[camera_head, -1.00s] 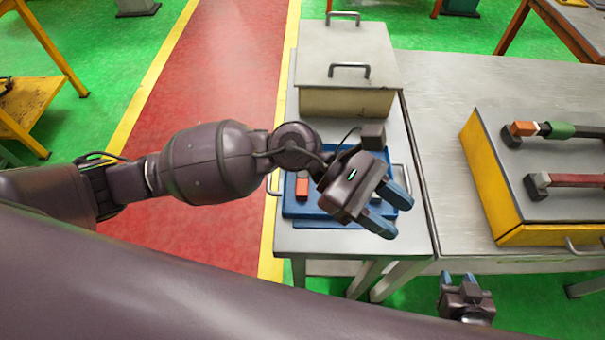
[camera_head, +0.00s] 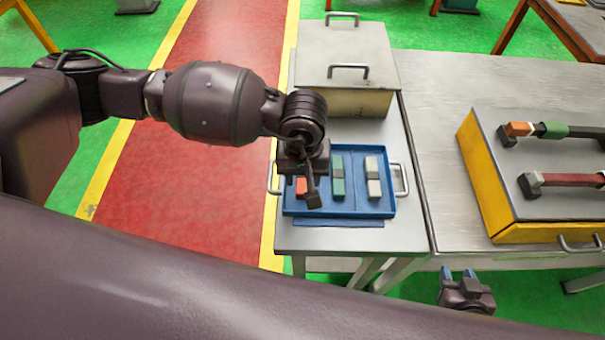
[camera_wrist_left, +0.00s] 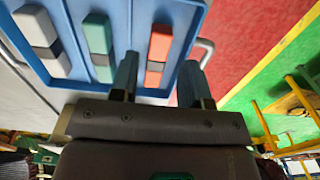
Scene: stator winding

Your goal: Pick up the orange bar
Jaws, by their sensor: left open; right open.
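The orange bar (camera_head: 300,187) lies in the left part of a blue tray (camera_head: 349,210), mostly covered by my left gripper (camera_head: 309,190) in the head view. In the left wrist view the orange bar (camera_wrist_left: 160,44) has a dark middle band. There, the open fingers of my left gripper (camera_wrist_left: 158,68) appear on either side of its near part. I cannot tell how far the fingertips are above it. My right gripper (camera_head: 458,274) is open and empty, low in front of the table.
A green bar (camera_head: 338,178) and a whitish bar (camera_head: 373,178) lie in the same tray. A metal box (camera_head: 345,50) with handles stands behind it. A yellow-sided case (camera_head: 485,185) with two handle-like bars stands on the table at right.

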